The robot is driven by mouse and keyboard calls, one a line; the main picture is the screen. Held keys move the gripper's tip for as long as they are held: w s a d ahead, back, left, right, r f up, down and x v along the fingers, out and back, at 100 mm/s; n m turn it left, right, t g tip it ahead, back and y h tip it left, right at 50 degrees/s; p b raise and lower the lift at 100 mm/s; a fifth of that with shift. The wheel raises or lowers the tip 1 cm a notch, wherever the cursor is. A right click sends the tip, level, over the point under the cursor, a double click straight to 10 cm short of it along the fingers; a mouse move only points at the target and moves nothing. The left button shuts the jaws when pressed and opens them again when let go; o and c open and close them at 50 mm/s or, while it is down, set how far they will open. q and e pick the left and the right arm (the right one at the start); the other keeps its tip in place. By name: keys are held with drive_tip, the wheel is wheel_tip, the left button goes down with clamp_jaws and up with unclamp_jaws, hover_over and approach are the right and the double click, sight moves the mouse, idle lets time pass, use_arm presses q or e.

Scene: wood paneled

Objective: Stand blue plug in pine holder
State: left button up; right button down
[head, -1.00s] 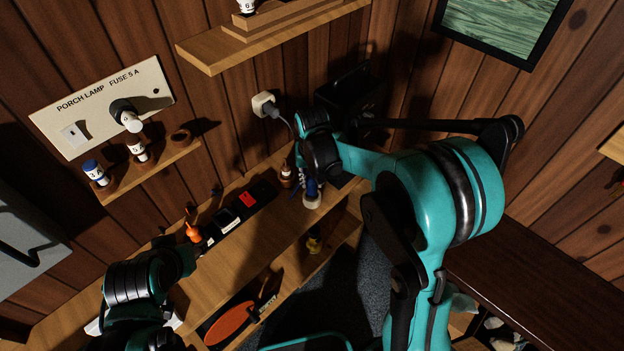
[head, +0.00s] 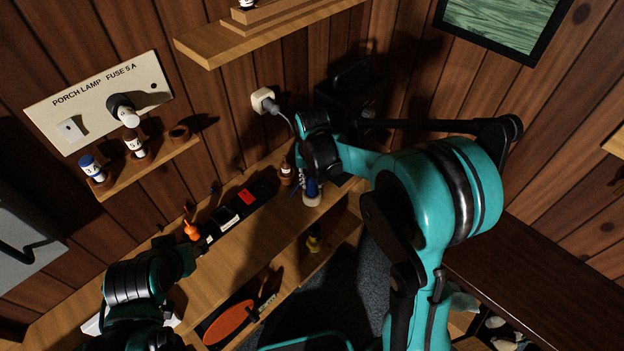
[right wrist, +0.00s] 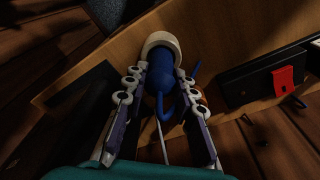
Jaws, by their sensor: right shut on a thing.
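The blue plug (right wrist: 160,80) is between the two fingers of my right gripper (right wrist: 161,90) in the right wrist view. A pale round ring (right wrist: 161,42) surrounds its far end; I cannot tell whether this is the pine holder or part of the plug. In the head view, my right gripper (head: 308,184) is low over the bench, mostly hidden by its wrist. A bit of blue and a pale round base (head: 312,199) show below it, at the bench top. My left arm comes in at lower left; its fingers are not clear.
A small shelf (head: 150,165) at left carries brown cups, with a blue-topped piece (head: 91,168) in one; the right cup (head: 180,132) looks empty. A small brown-based pot (head: 286,174) stands beside the right gripper.

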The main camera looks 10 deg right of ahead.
sight(312, 183)
drive_tip(key=shift+f+b, duration=1.1)
drive_tip(key=shift+f, duration=0.3)
drive_tip(key=c, duration=1.2)
unclamp_jaws()
drive_tip(key=shift+o, duration=0.2)
drive_tip(key=r, duration=0.4)
drive_tip(key=s+r, duration=0.1)
drive_tip(key=r, duration=0.7)
drive_tip(key=shift+s+a, duration=0.15)
drive_tip(key=shift+s, duration=0.1)
drive_tip(key=s+d+f+n+t+b, duration=0.1)
drive_tip(key=s+d+f+t, duration=0.1)
drive_tip(key=s, duration=0.7)
drive_tip(key=s+d+f+n+t+b, duration=0.1)
drive_tip(key=s+d+f+t+b, duration=0.1)
drive_tip(key=s, duration=0.7)
drive_tip(key=shift+f+t, duration=0.3)
drive_tip(key=shift+t, duration=0.6)
